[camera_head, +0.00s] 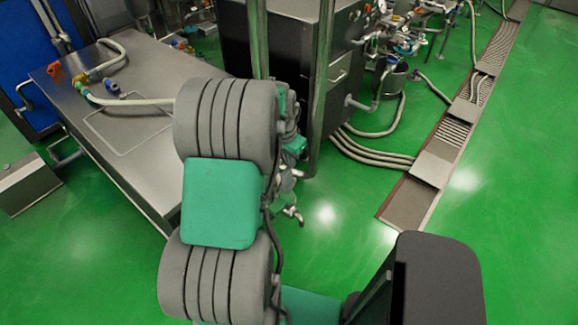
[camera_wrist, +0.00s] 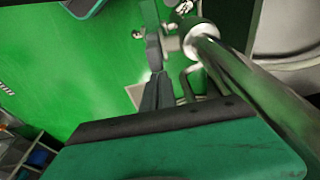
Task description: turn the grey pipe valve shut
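In the wrist view, the two dark fingers of my gripper (camera_wrist: 158,80) stand close together, pointing up the picture. A grey, flat, lever-like piece (camera_wrist: 153,48) lies at their tips and reaches toward the top edge. It may be the grey valve's handle; I cannot tell whether the fingers hold it, touch it or only line up with it. A shiny metal pipe (camera_wrist: 245,80) with a round collar runs close on the right of the fingers. Small metal pipe fittings (camera_head: 291,214) show just right of my arm.
A steel table (camera_head: 130,135) with a hose stands left of my arm. A dark steel cabinet (camera_head: 285,50) stands behind it. Hoses (camera_head: 370,150) run over the green floor to a drain channel (camera_head: 440,160). Open floor lies at the right.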

